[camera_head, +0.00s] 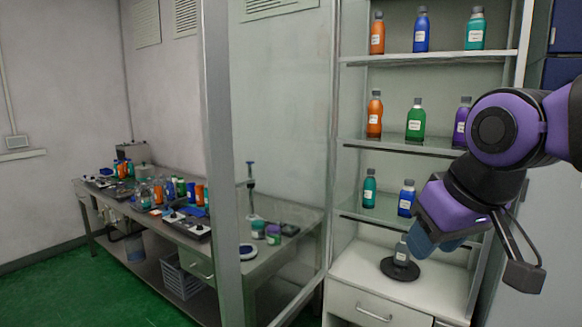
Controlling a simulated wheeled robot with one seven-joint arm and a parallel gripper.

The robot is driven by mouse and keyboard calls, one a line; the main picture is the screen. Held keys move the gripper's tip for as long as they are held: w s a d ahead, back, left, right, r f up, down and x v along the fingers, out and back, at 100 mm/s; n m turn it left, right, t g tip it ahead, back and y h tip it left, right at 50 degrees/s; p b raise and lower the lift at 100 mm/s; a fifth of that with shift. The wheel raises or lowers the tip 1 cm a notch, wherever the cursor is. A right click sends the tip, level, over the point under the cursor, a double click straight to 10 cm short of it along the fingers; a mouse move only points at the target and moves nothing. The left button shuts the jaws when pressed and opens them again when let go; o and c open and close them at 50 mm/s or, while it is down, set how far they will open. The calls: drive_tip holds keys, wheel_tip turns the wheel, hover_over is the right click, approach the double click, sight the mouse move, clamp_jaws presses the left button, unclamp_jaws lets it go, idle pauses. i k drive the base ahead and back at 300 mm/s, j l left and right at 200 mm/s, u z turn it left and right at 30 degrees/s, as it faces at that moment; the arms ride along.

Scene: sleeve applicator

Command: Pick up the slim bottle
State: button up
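Several labelled bottles stand upright on the shelves, and I cannot tell for certain which one is the slim bottle. Narrow ones include a teal bottle (369,190) on the lower shelf and an orange bottle (374,115) on the middle shelf. A small pale bottle with a grey cap (402,251) stands upright on a round black base (399,270) on the white cabinet top. My gripper (425,241) hangs just right of this pale bottle and overlaps its edge in the picture. The fingertips are seen side-on, so their opening and any contact are hidden.
A blue bottle (407,199) stands left of my wrist; green (415,122) and purple (462,124) bottles stand above. Glass shelves (397,146) and a metal post (220,150) bound the space. A cluttered workbench (165,217) is at left. The cabinet top (350,262) is otherwise mostly clear.

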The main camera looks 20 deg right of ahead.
sight(377, 31)
drive_tip(key=i+j+z, duration=0.1)
drive_tip(key=z, duration=0.3)
drive_tip(key=j+z, duration=0.6)
drive_tip(key=z, duration=0.2)
drive_tip(key=j+z, duration=0.1)
drive_tip(key=j, duration=0.5)
drive_tip(key=j+z, duration=0.1)
drive_tip(key=j, duration=0.5)
drive_tip(key=k+j+z, duration=0.1)
drive_tip(key=j, duration=0.5)
drive_tip(key=k+j+z, duration=0.1)
drive_tip(key=j, duration=0.45)
drive_tip(key=k+j+z, duration=0.1)
drive_tip(key=j, duration=0.5)
drive_tip(key=i+l, duration=0.1)
drive_tip(key=l, duration=0.45)
drive_tip(key=i+l+u, duration=0.1)
drive_tip(key=l, duration=0.4)
drive_tip(key=i+l, duration=0.1)
drive_tip(key=l, duration=0.45)
drive_tip(key=i+l+u, duration=0.35)
drive_tip(key=i+l, duration=0.85)
drive_tip(key=i, duration=0.45)
